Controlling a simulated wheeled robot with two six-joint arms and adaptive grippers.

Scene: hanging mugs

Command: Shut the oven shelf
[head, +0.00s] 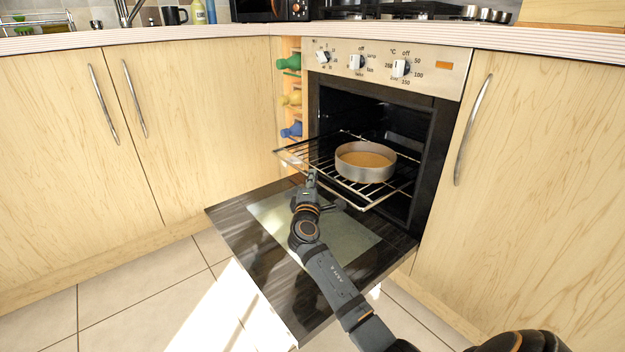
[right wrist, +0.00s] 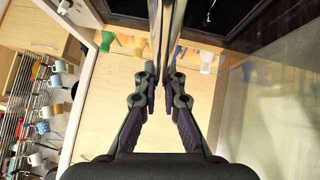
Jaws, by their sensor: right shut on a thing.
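The wire oven shelf (head: 293,160) is pulled out of the oven (head: 390,75), with its front part over the lowered door. A round pan (head: 365,172) with light brown contents sits on it. My right gripper (head: 312,176) is at the shelf's front edge. In the right wrist view, my right gripper (right wrist: 163,76) is shut on a thin shiny bar, the shelf's front rail (right wrist: 166,38). The gripper hides part of the rail. My left gripper is not in view.
The oven door (head: 235,215) is open and lies flat under the shelf and my right arm. Wooden cupboards with metal handles (head: 472,130) flank the oven. A rack with coloured bottles (head: 290,98) stands at its left. Several mugs (right wrist: 56,80) hang on a rack in the wrist view.

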